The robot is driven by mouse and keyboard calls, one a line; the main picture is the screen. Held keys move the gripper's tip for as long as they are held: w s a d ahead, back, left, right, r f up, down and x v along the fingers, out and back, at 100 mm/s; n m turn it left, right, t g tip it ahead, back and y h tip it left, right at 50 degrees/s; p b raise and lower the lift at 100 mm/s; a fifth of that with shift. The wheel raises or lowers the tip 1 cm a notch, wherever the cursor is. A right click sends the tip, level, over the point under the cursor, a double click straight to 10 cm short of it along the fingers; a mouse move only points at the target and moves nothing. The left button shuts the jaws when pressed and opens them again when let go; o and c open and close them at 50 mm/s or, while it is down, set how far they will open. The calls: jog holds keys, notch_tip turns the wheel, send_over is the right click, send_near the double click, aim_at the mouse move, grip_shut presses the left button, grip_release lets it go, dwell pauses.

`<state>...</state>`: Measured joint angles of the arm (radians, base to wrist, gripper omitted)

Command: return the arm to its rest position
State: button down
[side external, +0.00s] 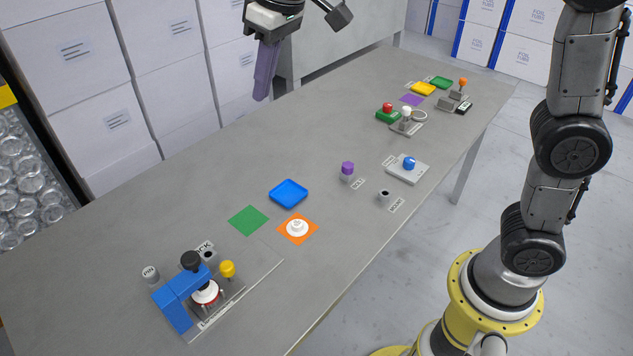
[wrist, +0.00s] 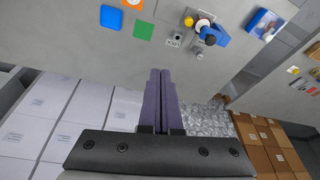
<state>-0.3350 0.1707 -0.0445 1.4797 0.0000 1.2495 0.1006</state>
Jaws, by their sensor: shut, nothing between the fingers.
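My gripper (side external: 262,88) is high above the far edge of the grey table (side external: 130,225) in the side external view. Its two purple fingers are together and hold nothing. In the wrist view my gripper (wrist: 160,75) points toward the table, fingers closed side by side. The blue cup press (side external: 182,296) stands at the near left of the table, well away from the fingers. It also shows at the top right of the wrist view (wrist: 221,36).
A yellow knob (side external: 227,269), a blue tray (side external: 288,193), a green square (side external: 248,220) and an orange square (side external: 298,229) lie near the press. Several small fixtures stand farther right. White boxes (side external: 75,55) are stacked behind the table. The air around my gripper looks free.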

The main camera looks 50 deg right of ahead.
jog(key=s+d+r+m+t, duration=0.1)
jog(key=s+d+m+t, duration=0.1)
jog(key=s+d, duration=1.05)
jog(key=s+d+f+h, duration=0.1)
jog(key=s+d+f, duration=0.1)
jog(key=s+f, duration=0.8)
jog(key=shift+s+f+m+t, duration=0.3)
jog(key=shift+s+f, duration=0.05)
jog(key=shift+s, duration=0.8)
